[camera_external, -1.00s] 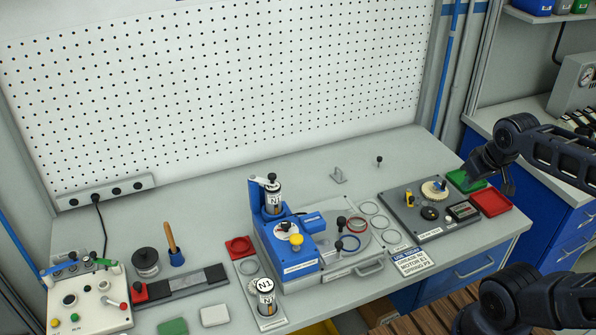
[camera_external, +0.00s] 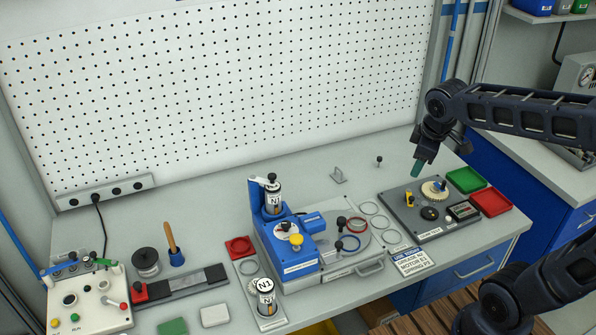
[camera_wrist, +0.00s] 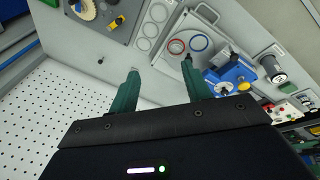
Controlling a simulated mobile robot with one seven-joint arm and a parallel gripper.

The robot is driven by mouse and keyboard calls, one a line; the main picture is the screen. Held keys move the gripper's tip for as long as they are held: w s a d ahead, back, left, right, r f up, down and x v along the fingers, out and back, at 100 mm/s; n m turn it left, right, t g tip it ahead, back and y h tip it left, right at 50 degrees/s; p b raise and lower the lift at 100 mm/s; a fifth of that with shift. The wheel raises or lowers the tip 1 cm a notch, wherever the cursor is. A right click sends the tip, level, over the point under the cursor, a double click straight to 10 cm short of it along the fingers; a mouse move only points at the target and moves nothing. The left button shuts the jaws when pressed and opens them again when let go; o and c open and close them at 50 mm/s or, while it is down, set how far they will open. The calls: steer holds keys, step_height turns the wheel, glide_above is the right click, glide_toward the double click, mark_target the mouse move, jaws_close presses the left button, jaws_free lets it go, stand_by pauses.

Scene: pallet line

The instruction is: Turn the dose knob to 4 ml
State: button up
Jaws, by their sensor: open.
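A blue dosing unit (camera_external: 290,262) stands mid-bench. On its top is a white dial with a small black knob (camera_external: 285,226), which I take for the dose knob; its marks and setting are too small to read. A yellow-capped knob (camera_external: 296,240) sits just in front of it. The blue unit also shows at the right of the wrist view (camera_wrist: 232,80). My gripper (camera_external: 417,168) is open and empty, pointing down above the back of the dark board, well right of the blue unit. Its two green fingers (camera_wrist: 160,75) are spread apart in the wrist view.
The dark board (camera_external: 405,222) carries a white gear and small parts. Green (camera_external: 465,180) and red (camera_external: 490,202) trays lie beside it. A clear-topped canister (camera_external: 272,197) rises behind the dial. A pegboard (camera_external: 220,90) backs the bench.

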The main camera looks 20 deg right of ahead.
steer(key=w+a+f+n+g, duration=0.1)
steer(key=w+a+n, duration=0.4)
steer(key=a, duration=0.2)
steer(key=w+a+f+n, duration=0.2)
steer(key=w+a+n, duration=0.2)
steer(key=a, duration=0.3)
steer(key=n+g, duration=0.2)
steer(key=n, duration=0.8)
glide_above(286, 223)
step_height(286, 223, down, 7)
step_height(286, 223, down, 10)
steer(key=shift+f, duration=0.15)
steer(key=c, duration=1)
